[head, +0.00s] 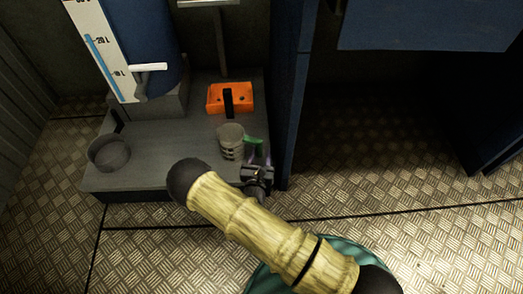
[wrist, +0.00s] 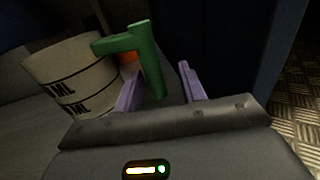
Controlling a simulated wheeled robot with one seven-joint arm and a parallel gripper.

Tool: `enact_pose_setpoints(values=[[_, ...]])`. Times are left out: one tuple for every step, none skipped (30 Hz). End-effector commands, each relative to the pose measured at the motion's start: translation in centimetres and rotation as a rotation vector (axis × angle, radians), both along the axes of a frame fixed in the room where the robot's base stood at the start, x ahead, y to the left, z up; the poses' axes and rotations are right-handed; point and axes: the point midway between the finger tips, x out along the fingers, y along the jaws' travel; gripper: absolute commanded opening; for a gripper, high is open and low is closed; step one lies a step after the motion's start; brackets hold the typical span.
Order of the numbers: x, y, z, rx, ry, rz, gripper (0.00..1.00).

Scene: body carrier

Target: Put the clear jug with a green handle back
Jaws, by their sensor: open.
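The clear jug (head: 230,140) stands upright on a grey low platform (head: 165,150). It has dark bands or markings around its body. Its green handle (head: 253,140) points right, towards my gripper (head: 259,160). In the wrist view the jug (wrist: 75,72) fills the left side, with dark lettering on its wall. Its green handle (wrist: 150,62) hangs down between the two purple fingers of my gripper (wrist: 160,80). The fingers are apart, one on each side of the handle. I cannot tell whether either finger touches it.
An orange tray (head: 244,103) with a black upright part sits behind the jug. A round grey dish (head: 108,153) is at the platform's left. A blue tank (head: 140,45) with a level scale and tap stands behind. A blue wall panel (head: 287,110) rises close at right.

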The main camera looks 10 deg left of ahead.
Motion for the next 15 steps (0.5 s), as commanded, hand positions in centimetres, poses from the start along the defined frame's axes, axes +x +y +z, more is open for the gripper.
enact_pose_setpoints(values=[[-0.9,0.1,0.5,-0.003,0.003,0.004,0.41],[-1.4,0.1,0.5,-0.002,0.003,0.005,0.41],[-2.1,0.1,0.5,-0.002,0.004,0.006,0.41],[-2.7,0.1,0.6,-0.002,0.003,0.006,0.41],[-3.3,0.1,0.6,-0.002,0.003,0.007,0.41],[-4.0,0.1,0.6,-0.003,0.003,0.009,0.41],[-4.6,0.1,0.6,-0.003,0.003,0.008,0.41],[-5.2,0.1,0.6,-0.002,0.003,0.008,0.41],[-5.9,0.0,0.6,-0.002,0.003,0.008,0.41],[-6.5,0.0,0.6,-0.002,0.003,0.009,0.41],[-7.1,0.0,0.6,-0.002,0.002,0.009,0.41],[-7.9,0.0,0.5,-0.001,0.003,0.01,0.41],[-8.4,0.0,0.5,-0.002,0.003,0.01,0.41],[-8.9,0.0,0.5,-0.002,0.002,0.011,0.41],[-9.4,0.1,0.4,-0.001,0.002,0.013,0.41]])
